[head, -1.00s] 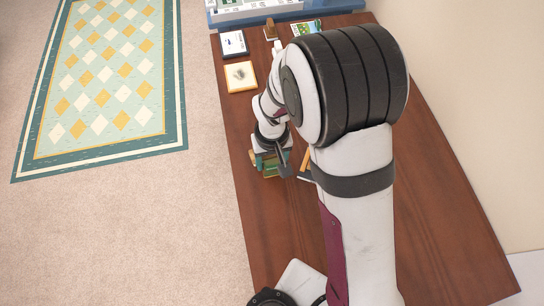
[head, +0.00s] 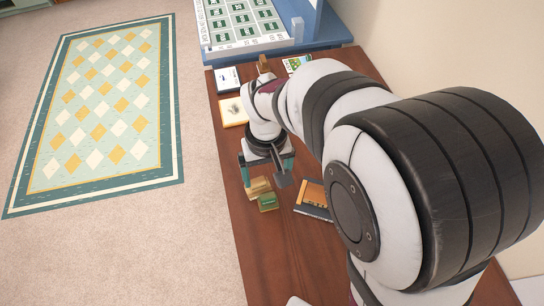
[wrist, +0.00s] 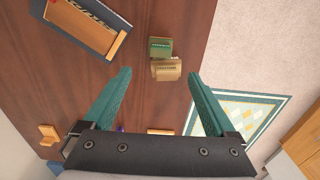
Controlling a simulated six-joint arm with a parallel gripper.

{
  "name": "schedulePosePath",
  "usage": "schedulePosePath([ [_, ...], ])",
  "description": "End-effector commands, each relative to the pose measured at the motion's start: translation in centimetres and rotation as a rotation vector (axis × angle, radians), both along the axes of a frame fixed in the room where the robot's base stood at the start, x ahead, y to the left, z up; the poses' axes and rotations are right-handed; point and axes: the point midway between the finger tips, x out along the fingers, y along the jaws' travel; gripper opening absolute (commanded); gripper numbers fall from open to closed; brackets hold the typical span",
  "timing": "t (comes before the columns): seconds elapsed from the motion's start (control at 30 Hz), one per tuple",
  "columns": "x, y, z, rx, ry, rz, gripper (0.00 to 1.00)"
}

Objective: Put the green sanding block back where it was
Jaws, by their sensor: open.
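The green sanding block (head: 267,203) lies on the brown table, against or very close to a tan block (head: 259,186). In the wrist view the green block (wrist: 160,45) is just beyond the tan block (wrist: 166,70); I cannot tell whether they touch. My gripper (head: 267,172) is open, with teal fingers spread wide. In the wrist view the open gripper (wrist: 160,75) has nothing held, and both blocks appear ahead between the fingertips. In the head view the gripper is on the far side of the blocks.
A dark book-like item with an orange-brown piece on it (head: 313,198) lies right of the blocks. A yellow-framed tile (head: 232,112) and a dark-framed card (head: 228,78) lie farther back, before a blue stand (head: 240,53). The table's left edge is close to the blocks.

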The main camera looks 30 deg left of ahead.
Motion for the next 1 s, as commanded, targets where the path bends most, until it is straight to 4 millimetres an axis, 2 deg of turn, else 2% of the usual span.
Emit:
schedulePosePath([
  [0.1, 0.0, 0.0, 1.1, 0.001, -0.002, 0.0, 0.91],
  [0.2, 0.0, 0.0, 1.3, 0.0, 0.0, 0.0, 0.91],
  [0.27, 0.2, -0.8, 1.7, 0.001, 0.002, -0.028, 0.91],
  [0.33, 0.8, -4.0, 3.4, 0.01, 0.008, -0.147, 0.91],
  [0.37, 0.9, -6.3, 4.5, 0.016, 0.013, -0.233, 0.91],
  [0.4, 0.6, -9.8, 6.0, 0.025, 0.025, -0.371, 0.91],
  [0.43, -0.1, -12.4, 6.9, 0.033, 0.036, -0.48, 0.91],
  [0.5, -2.6, -17.6, 8.5, 0.055, 0.06, -0.729, 0.91],
  [0.6, -6.9, -22.1, 9.2, 0.087, 0.093, -1.031, 0.91],
  [0.73, -10.3, -23.8, 9.0, 0.114, 0.119, -1.24, 0.91],
  [1.0, -10.7, -23.9, 8.9, 0.118, 0.124, -1.266, 0.91],
])
